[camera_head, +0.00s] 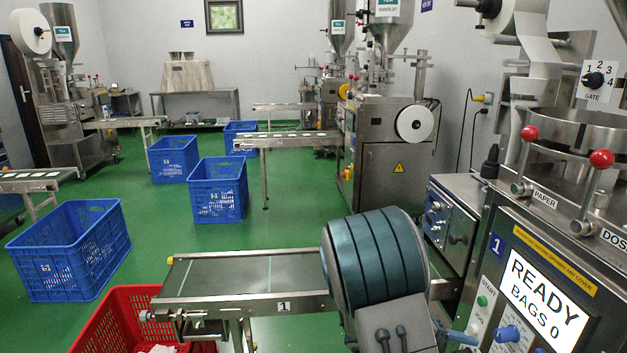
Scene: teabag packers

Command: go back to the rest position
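A large rounded teal-banded part of my own arm fills the lower middle of the view, in front of the near machine's conveyor. My gripper is not in view, so I cannot see whether it holds anything. The near packing machine (470,220) stands at the right, with a lit screen (543,305) reading "READY BAGS 0". Its short conveyor (225,278) runs left from it, partly hidden behind my arm. The visible stretch of belt is bare.
Two red-knobbed levers (601,159) stand on the near machine. A red crate (118,308) is below the conveyor's left end. Blue crates (68,262) stand on the green floor, and more packing machines (385,140) stand behind. Open floor (165,225) lies between the crates.

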